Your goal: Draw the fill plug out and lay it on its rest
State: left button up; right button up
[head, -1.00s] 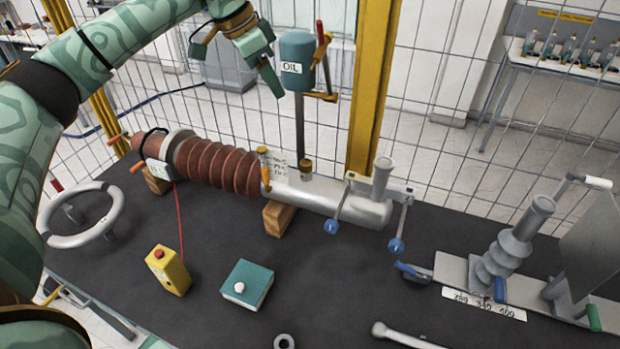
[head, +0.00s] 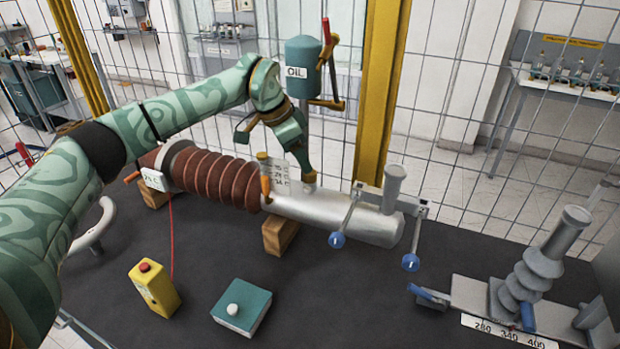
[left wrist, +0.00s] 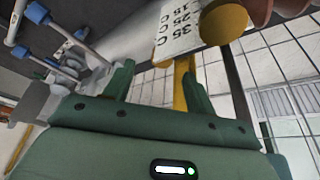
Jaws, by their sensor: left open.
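The silver tank end of the bushing (head: 345,215) lies along the bench, its brown ribbed part to the left. A small brass-coloured plug (head: 309,187), seemingly the fill plug, stands on top of it, mostly covered by my left gripper. My left gripper (head: 308,176) points down over this plug, its fingers open. I cannot tell whether they touch it. In the left wrist view both fingers (left wrist: 157,85) are apart, with a brass-yellow shape between and beyond them. A taller brass fitting (head: 263,165) with an orange handle stands to the left. My right gripper is not seen.
The green OIL can (head: 302,66) hangs close behind my left gripper. A number card (head: 280,173) stands beside it. Two blue-knobbed levers (head: 337,240) stick out in front. A teal block with a white knob (head: 240,306) and a yellow button box (head: 154,288) stand in front.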

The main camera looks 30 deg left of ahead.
aim_at(310, 180)
pick_arm(q)
jog(key=x, duration=0.5)
jog(key=shift+w, duration=0.35)
jog(key=c, duration=1.1)
